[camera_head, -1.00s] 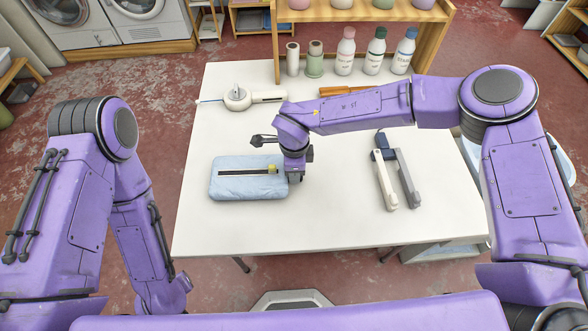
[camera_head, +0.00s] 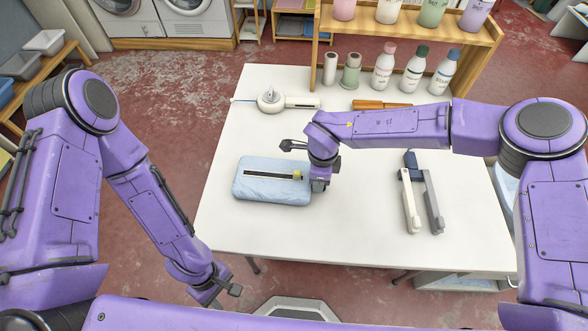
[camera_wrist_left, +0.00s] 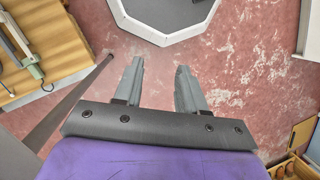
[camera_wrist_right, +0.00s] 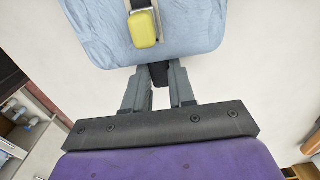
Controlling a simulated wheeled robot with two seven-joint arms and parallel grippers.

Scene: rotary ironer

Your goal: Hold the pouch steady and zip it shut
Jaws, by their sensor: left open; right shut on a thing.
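The light blue pouch (camera_head: 262,194) lies flat on the white table, with a dark zip strip (camera_head: 268,174) along its top. The strip looks open. A yellow zip pull (camera_head: 297,175) sits at the strip's right end; it also shows in the right wrist view (camera_wrist_right: 145,28). My right gripper (camera_head: 320,184) is at the pouch's right edge. In the right wrist view (camera_wrist_right: 158,80) it is shut on a dark tab (camera_wrist_right: 159,72) at that edge. My left gripper (camera_head: 222,288) is low, off the table's near left side; its fingers are open and empty in the left wrist view (camera_wrist_left: 159,68).
A white hand tool (camera_head: 270,101) and an orange-handled item (camera_head: 380,105) lie behind the pouch. A grey-and-white two-armed tool (camera_head: 420,200) lies to the right. Several bottles stand by the wooden shelf (camera_head: 480,50) behind. The table left of the pouch is clear.

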